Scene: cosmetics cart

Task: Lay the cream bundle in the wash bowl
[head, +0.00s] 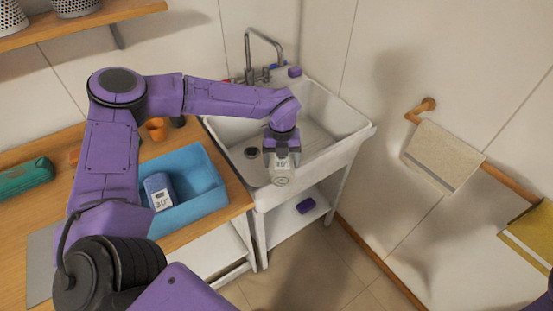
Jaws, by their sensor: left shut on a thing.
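My left gripper (281,153) is shut on a cream bundle (282,174) with a light label marked with a number. It holds the bundle hanging down, over the front part of the white sink (335,115) and its front rim as seen here. I cannot tell the height between bundle and rim. A blue open tub (211,207) stands on the wooden counter to the left, with a blue labelled bundle (158,190) inside. I cannot tell from the picture whether the sink or the tub is the wash bowl. My right gripper is not in view.
A metal tap (265,45) stands behind the sink, with a purple block (294,71) on the back rim. An orange cup (155,129) and a green case (26,178) are on the counter. Towels hang on a wooden rail (510,182) at the right.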

